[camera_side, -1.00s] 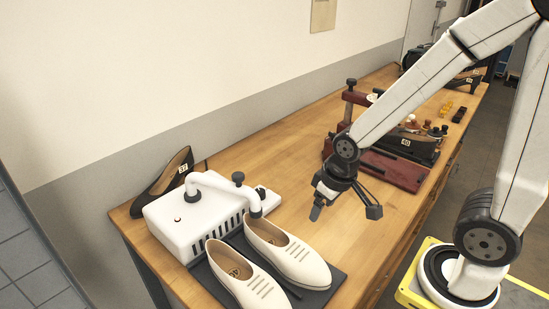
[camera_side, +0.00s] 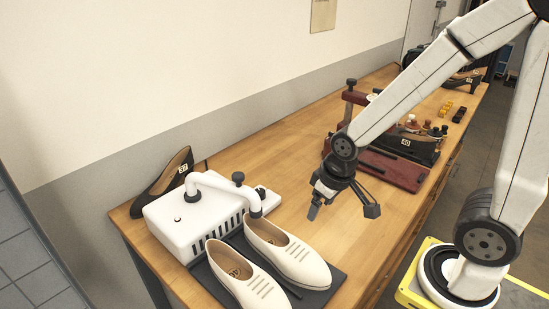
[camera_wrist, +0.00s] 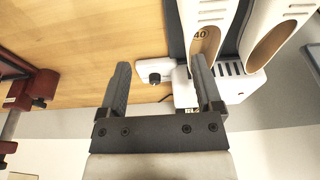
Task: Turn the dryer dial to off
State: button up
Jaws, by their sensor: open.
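The white shoe dryer (camera_side: 190,222) stands at the near left end of the bench, with side slots and a bent white pipe. It also shows in the wrist view (camera_wrist: 240,88). A small white unit (camera_side: 268,200) sits beside it, partly hidden behind the pipe; in the wrist view this unit (camera_wrist: 155,66) carries a small dark knob (camera_wrist: 154,77), perhaps the dial. Its setting is too small to read. My gripper (camera_side: 343,207) is open and empty above the bench, to the right of the dryer and apart from it. In the wrist view the unit appears between my fingers (camera_wrist: 160,64).
Two cream shoes (camera_side: 290,258) rest on a dark mat (camera_side: 325,284) in front of the dryer. A dark shoe (camera_side: 165,184) stands behind it. A dark red stand (camera_side: 395,172) with a black shoe is farther back right. Bare bench top (camera_side: 270,150) lies between.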

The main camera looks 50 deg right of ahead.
jog(key=w+d+m+g, duration=0.1)
jog(key=w+m, duration=0.3)
jog(key=w, duration=0.8)
jog(key=m+g, duration=0.2)
jog(key=m, duration=0.2)
send_over(259, 191)
jog(key=f, duration=0.2)
jog(key=s+f, duration=0.1)
jog(key=shift+a, duration=0.3)
jog(key=shift+w+d+f+m, duration=0.2)
jog(key=shift+w+f+m, duration=0.1)
jog(key=shift+w, duration=0.3)
jog(key=shift+f, duration=0.1)
jog(key=shift+s+d+f, duration=0.1)
jog(key=shift+f, duration=1.8)
jog(key=shift+s+d+f, duration=0.1)
jog(key=shift+f, duration=1.8)
jog(key=shift+a, duration=0.1)
grip_shut()
